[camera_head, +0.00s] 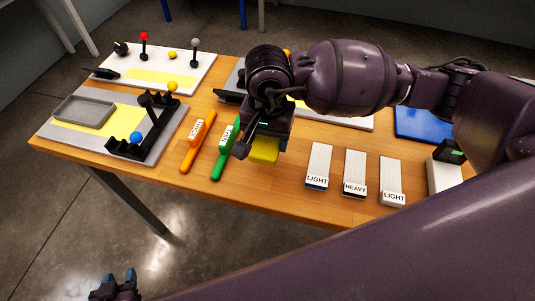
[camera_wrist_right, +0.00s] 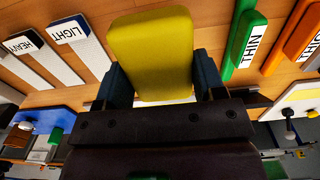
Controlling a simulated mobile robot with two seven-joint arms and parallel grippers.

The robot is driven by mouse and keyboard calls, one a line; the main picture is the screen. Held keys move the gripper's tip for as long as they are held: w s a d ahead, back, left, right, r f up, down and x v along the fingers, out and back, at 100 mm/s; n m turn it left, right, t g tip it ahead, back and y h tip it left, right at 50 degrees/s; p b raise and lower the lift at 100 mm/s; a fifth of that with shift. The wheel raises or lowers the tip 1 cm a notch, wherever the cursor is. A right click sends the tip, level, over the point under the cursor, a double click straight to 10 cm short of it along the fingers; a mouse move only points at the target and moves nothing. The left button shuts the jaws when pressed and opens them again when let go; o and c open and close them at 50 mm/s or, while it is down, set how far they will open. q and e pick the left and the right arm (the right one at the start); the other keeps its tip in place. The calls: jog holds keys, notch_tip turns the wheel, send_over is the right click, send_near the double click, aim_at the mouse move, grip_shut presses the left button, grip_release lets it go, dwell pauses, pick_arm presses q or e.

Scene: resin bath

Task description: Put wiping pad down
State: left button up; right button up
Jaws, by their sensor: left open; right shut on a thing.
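The yellow wiping pad (camera_head: 264,150) is in my right gripper (camera_head: 262,136), over the wooden table between the green THIN tool and the first LIGHT block. In the right wrist view the pad (camera_wrist_right: 150,50) sits between both blue-grey fingers of the right gripper (camera_wrist_right: 160,85), which are shut on it. I cannot tell whether the pad touches the table. My left gripper (camera_head: 115,284) is open and empty at the bottom left, off the table and low in front of it.
An orange tool (camera_head: 187,159) and a green tool (camera_head: 218,165) lie left of the pad. Labelled blocks, LIGHT (camera_head: 319,163), HEAVY (camera_head: 354,172) and LIGHT (camera_head: 390,178), lie to the right. A grey tray (camera_head: 84,111) is at left and a blue panel (camera_head: 422,122) at right. Bare wood lies around the pad.

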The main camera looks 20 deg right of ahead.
aim_at(268, 149)
jog(key=shift+f, duration=1.95)
pick_arm(q)
jog(key=shift+s+f, duration=0.35)
jog(key=shift+f, duration=0.1)
pick_arm(e)
jog(key=shift+f, duration=1.45)
jog(key=shift+f+b, duration=0.15)
jog(key=shift+b, duration=0.15)
jog(key=o, duration=0.9)
jog(key=shift+c, duration=0.2)
pick_arm(q)
jog(key=shift+w, duration=0.3)
jog(key=shift+r, duration=0.15)
